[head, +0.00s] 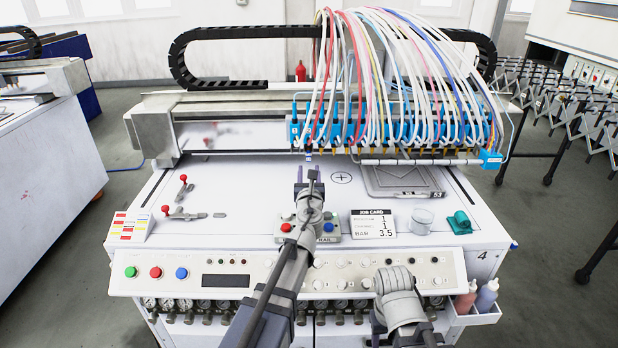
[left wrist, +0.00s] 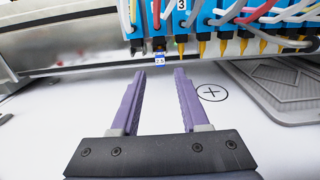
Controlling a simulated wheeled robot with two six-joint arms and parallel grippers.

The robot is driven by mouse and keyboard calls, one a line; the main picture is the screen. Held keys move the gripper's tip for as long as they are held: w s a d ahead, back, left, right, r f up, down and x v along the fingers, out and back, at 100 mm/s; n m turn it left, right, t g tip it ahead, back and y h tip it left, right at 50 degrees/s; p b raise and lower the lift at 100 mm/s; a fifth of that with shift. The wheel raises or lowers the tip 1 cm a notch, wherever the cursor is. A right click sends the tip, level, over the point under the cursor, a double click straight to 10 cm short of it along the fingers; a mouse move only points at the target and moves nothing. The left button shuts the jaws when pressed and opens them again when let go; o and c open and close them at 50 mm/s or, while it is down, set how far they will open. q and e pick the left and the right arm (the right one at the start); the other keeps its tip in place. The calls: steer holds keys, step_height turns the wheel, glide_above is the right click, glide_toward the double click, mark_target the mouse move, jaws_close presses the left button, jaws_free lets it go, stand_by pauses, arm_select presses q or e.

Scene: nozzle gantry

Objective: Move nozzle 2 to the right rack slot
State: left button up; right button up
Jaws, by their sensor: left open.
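A row of blue nozzle blocks (head: 400,131) hangs along the gantry; it also shows across the top of the left wrist view (left wrist: 210,18). One block there bears a 3. The block left of it (left wrist: 157,18) has a dark lower end and a small blue-and-white tag (left wrist: 159,62) below; its number is not clear, so I cannot confirm nozzle 2. My left gripper (head: 309,174) is open and empty, its purple fingers (left wrist: 159,74) pointing at this tag from in front, apart from it. I cannot tell which slot is the right rack slot. My right gripper is out of view.
Hoses (head: 400,70) crowd above the nozzles. A grey framed plate (head: 403,181) lies right of the gripper. A job card (head: 372,222), a glass cup (head: 421,222) and a green object (head: 460,222) stand near the front. Red-knobbed clamps (head: 183,213) are at left.

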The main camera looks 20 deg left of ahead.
mark_target(309, 158)
arm_select(q)
steer(key=shift+x, duration=3.15)
jaws_close()
steer(key=shift+r, duration=0.2)
steer(key=shift+s, duration=0.2)
steer(key=v, duration=0.6)
steer(key=shift+d+r, duration=0.1)
